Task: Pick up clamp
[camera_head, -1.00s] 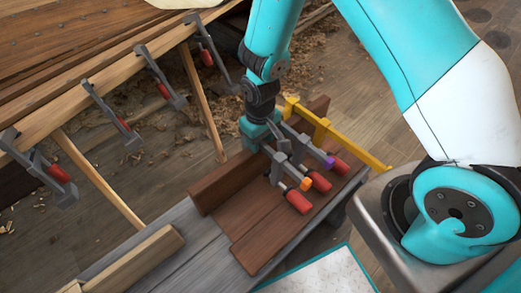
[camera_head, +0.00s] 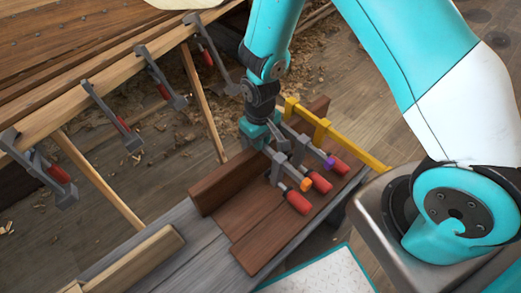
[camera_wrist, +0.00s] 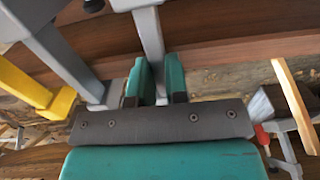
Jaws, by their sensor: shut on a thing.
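Several grey clamps with red handles lie side by side on brown boards at the bench. One has an orange collar (camera_head: 305,185) and another has a purple collar (camera_head: 329,162). My gripper (camera_head: 263,140) is down at the far-left ends of these clamps. In the wrist view, its two teal fingers (camera_wrist: 158,80) are closed around the grey bar of a clamp (camera_wrist: 149,38). A second grey bar (camera_wrist: 62,58) runs to the left of the fingers. I cannot tell which collar the held clamp has, since its handle is out of the wrist view.
A yellow clamp (camera_head: 345,148) lies just beyond the grey ones, close to my gripper. More clamps (camera_head: 115,120) hang along the hull's plank edge at left. A wooden block (camera_head: 135,258) lies on the bench (camera_head: 190,262). Shavings cover the floor.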

